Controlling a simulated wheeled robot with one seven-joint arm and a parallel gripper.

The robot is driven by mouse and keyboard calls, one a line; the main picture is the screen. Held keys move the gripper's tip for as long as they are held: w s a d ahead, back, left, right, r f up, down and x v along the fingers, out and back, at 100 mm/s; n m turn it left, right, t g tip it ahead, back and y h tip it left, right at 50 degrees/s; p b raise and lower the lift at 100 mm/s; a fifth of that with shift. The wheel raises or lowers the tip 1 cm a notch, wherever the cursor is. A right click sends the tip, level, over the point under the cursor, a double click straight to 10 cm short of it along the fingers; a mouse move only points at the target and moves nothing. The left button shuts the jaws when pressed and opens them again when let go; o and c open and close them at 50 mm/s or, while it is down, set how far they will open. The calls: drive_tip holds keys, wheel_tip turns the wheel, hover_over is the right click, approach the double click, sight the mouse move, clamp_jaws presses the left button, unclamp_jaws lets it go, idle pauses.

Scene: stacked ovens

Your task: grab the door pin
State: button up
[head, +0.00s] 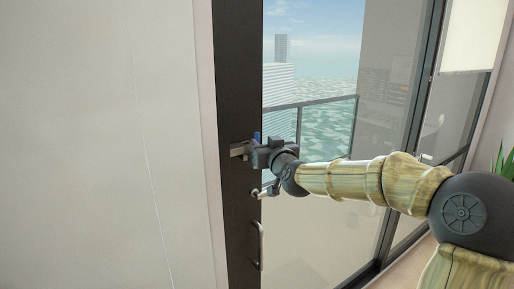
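My gripper (241,150) is at the dark door frame (238,90), at the left end of my outstretched arm. Its grey fingertips are against or just in front of the frame; I cannot tell which. Whether they are open or shut is too small to see. A small light metal knob (256,192), which may be the door pin, sticks out from the frame just below the gripper. It appears apart from the fingertips. Part of it is close to my dark wrist. Nothing is clearly seen between the fingers.
A metal pull handle (262,245) is lower on the same frame. A plain pale wall (100,150) fills the left side. Glass panes with a balcony railing (325,102) beyond are behind my arm. A green plant (504,163) is at the right edge.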

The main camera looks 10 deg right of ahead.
sight(258, 137)
drive_tip(key=w+p, duration=0.1)
drive_tip(key=w, duration=0.1)
drive_tip(key=w+p, duration=0.1)
drive_tip(key=shift+w+a+r+p, duration=0.2)
drive_tip(key=shift+w+a+p, duration=0.15)
drive_tip(key=shift+w+f, duration=0.15)
drive_tip(key=shift+w, duration=0.3)
clamp_jaws()
